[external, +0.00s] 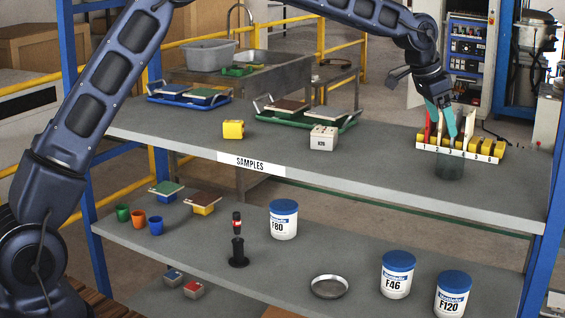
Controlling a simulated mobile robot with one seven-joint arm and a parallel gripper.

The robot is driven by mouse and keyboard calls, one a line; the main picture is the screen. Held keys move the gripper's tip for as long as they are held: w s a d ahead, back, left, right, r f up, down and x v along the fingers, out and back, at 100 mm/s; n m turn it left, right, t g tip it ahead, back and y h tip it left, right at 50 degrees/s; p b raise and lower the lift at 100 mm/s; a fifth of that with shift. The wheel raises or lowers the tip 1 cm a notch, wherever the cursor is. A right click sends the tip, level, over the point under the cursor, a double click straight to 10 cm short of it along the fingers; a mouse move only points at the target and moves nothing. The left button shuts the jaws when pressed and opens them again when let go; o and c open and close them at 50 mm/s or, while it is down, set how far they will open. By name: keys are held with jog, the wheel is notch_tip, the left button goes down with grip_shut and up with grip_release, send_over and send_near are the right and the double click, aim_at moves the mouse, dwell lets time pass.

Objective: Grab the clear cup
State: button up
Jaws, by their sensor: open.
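The clear cup (450,165) is a dark-tinted see-through cup at the front edge of the upper shelf, towards the right in the external view. It stands just in front of a numbered rack (488,154). My gripper (443,127) points down with its two teal fingers spread. The fingertips are just above the cup's rim in the picture. I cannot tell whether they touch it. The gripper looks empty.
The rack holds upright tiles, one red, close behind the cup. A white block (323,138) and a yellow block (233,129) stand further left on the upper shelf (385,160). Trays (305,113) lie behind them. The shelf between the white block and rack is clear.

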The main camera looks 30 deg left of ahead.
aim_at(453, 158)
jog(key=x, duration=0.6)
jog(key=shift+w+d, duration=0.1)
jog(key=shift+d, duration=0.1)
jog(key=shift+a+x, duration=0.2)
jog(key=shift+x, duration=2.4)
jog(key=c, duration=1.1)
jog(key=shift+r, duration=0.1)
